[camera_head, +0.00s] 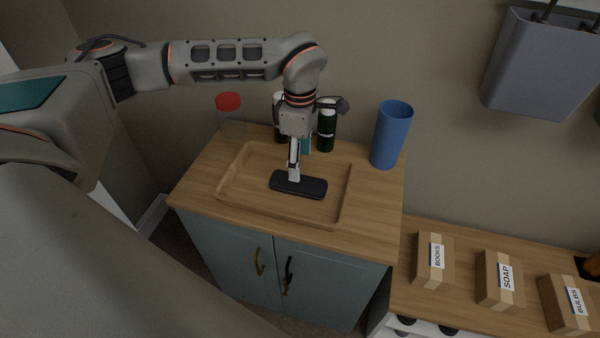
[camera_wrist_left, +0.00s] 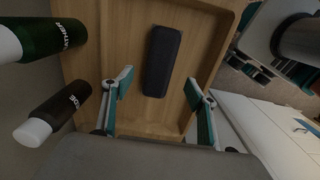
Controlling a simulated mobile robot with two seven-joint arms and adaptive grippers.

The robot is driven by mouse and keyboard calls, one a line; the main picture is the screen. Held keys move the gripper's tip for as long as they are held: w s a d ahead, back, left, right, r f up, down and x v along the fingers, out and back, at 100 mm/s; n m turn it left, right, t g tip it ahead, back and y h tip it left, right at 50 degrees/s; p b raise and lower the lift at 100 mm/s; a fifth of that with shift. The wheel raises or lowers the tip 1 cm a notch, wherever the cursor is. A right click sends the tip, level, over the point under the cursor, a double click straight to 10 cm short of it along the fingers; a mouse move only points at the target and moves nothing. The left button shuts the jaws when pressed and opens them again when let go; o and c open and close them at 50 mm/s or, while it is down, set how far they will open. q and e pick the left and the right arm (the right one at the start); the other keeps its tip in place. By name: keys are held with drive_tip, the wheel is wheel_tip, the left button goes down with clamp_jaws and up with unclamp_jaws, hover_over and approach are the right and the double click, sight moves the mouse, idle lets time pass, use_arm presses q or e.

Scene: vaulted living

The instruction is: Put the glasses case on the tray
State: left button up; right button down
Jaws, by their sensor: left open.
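In the left wrist view the case (camera_wrist_left: 161,62) lies on the tray floor (camera_wrist_left: 202,45), ahead of the fingers. My right gripper is not in view.
Behind the tray stand a dark green bottle (camera_head: 327,130), another dark bottle with a white cap (camera_head: 279,132), and a red-lidded container (camera_head: 229,104). A tall blue cup (camera_head: 391,136) stands at the back right. Boxes labelled BOOKS (camera_head: 433,262), SOAP (camera_head: 500,280) and BULBS (camera_head: 566,304) sit lower right.

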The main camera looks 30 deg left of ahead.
use_arm(q)
drive_tip(key=shift+r, duration=1.9)
